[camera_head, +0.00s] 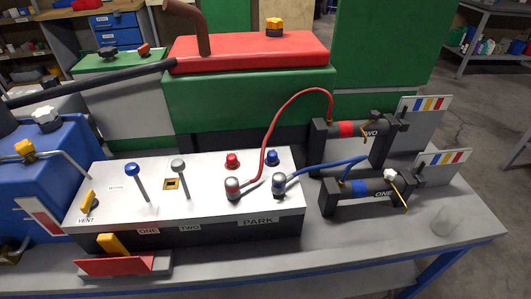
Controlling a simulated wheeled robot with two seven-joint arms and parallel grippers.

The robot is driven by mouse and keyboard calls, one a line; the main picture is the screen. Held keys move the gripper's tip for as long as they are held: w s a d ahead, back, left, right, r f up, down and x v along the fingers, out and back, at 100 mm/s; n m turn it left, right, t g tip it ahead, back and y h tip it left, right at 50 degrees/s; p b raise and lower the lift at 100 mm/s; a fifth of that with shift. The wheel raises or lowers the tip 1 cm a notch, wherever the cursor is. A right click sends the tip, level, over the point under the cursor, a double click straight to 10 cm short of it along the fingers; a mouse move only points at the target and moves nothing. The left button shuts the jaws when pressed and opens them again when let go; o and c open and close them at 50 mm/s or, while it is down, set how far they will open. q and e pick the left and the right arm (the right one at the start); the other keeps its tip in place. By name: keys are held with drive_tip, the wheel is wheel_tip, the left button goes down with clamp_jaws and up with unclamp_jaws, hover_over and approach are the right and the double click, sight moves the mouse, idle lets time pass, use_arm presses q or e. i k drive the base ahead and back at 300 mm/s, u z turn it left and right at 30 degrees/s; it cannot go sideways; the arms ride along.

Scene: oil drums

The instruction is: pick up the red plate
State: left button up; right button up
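A red plate (113,266) is at the front left of the grey table, in front of the white-topped control box. It sits low against a small grey block (160,262). A yellow handle-like piece (112,244) stands up just behind the plate; I cannot tell whether the two are joined. Neither of my grippers is in view.
The control box (215,185) has levers and red and blue knobs. Red and blue hoses run to two black cylinders (365,190) at right. A blue tank (40,180) stands left of the box. A translucent cup (445,222) stands near the right edge.

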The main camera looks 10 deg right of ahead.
sight(118, 261)
drive_tip(key=u, duration=1.3)
